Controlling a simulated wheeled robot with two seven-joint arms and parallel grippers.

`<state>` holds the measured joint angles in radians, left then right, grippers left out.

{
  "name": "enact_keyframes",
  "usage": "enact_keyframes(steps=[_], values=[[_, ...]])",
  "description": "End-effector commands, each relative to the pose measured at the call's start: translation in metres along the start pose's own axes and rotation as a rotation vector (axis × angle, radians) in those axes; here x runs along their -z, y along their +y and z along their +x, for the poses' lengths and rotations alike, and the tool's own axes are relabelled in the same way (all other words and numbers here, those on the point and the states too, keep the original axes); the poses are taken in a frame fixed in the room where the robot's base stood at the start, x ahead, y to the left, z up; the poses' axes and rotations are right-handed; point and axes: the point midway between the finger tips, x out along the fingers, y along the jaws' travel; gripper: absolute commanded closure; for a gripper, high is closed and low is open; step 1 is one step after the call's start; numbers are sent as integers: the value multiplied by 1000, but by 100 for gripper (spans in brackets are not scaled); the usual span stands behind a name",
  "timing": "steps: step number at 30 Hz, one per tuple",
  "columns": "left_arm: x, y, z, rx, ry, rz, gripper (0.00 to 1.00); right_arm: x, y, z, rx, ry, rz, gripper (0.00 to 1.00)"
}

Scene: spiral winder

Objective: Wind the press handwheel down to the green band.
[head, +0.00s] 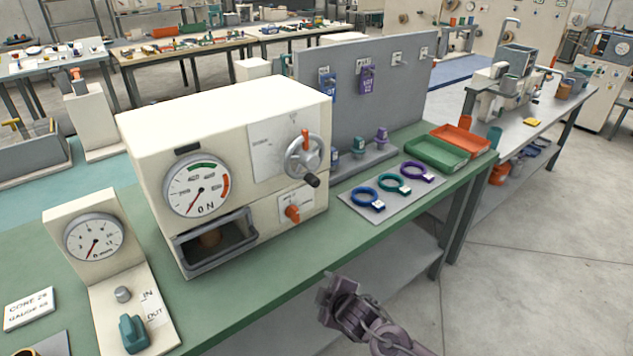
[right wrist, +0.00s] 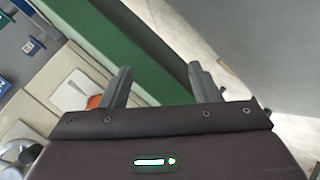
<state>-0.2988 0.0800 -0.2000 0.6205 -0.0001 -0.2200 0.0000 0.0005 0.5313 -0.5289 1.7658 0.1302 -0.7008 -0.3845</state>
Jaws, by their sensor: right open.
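The cream press (head: 225,155) stands on the green bench. Its grey handwheel (head: 304,155), with a dark knob at the lower right and an orange mark at the top, is on the right of the front face. The press dial (head: 196,186) has a green band (head: 202,166) at the top and a red band at the right; its red needle points down and left, outside the green. My right gripper (head: 328,300) is in front of the bench edge, below the handwheel and apart from it. In the right wrist view the gripper (right wrist: 160,85) is open and empty. My left gripper is not visible.
An orange knob (head: 292,213) sits below the handwheel. A gauge stand (head: 95,240) is left of the press. Several coloured rings lie on a grey mat (head: 375,213) at the right, near a green tray (head: 437,155). The floor in front of the bench is clear.

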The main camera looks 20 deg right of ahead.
Motion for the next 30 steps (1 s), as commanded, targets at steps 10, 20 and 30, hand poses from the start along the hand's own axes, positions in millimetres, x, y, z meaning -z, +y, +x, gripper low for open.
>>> enact_keyframes(steps=[10,20,30], values=[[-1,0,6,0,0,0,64,90,131,-44,-341,248,-633,44],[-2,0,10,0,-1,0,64,100,227,-100,-658,282,-1211,44],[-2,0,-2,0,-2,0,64,117,247,-86,-691,278,-1264,44]])
